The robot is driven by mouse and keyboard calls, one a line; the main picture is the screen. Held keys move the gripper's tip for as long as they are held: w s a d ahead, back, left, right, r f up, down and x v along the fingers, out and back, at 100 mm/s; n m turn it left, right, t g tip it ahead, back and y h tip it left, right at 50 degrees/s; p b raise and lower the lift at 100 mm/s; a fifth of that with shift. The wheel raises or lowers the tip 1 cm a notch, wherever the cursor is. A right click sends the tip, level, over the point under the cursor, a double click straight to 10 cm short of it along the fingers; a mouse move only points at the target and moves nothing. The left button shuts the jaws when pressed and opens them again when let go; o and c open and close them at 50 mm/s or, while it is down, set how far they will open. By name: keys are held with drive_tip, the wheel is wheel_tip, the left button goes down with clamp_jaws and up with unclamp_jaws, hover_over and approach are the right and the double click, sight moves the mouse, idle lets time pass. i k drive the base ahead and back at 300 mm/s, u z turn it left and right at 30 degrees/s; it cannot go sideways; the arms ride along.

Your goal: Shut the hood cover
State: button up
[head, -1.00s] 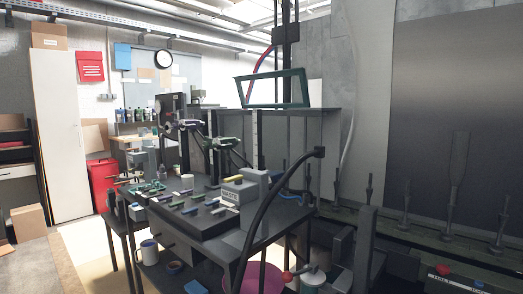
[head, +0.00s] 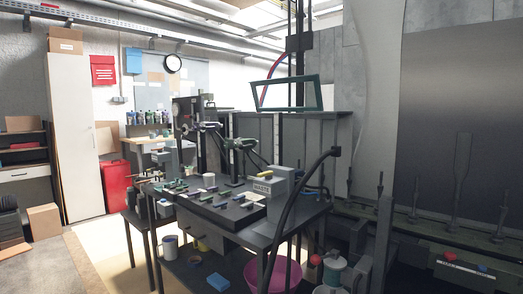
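No part is clearly recognisable as the hood cover. A tilted green rectangular frame (head: 314,93) hangs at upper centre by a dark vertical post (head: 299,42); I cannot tell whether it is the cover. Under it stands a dark workbench (head: 215,240) with a grey boxy machine (head: 270,188) at its right end. My gripper is not in view.
A black hose (head: 283,221) curves up in front of the bench. A pink tub (head: 272,275) and a blue block (head: 218,282) sit low below it. A dark machine bed with upright rods (head: 415,200) fills the right. Open floor (head: 40,262) lies at left.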

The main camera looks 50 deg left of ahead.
sight(315, 77)
drive_tip(key=u, duration=3.1)
drive_tip(key=k, duration=0.95)
drive_tip(key=z, duration=0.95)
drive_tip(key=i, duration=1)
drive_tip(key=z, duration=0.05)
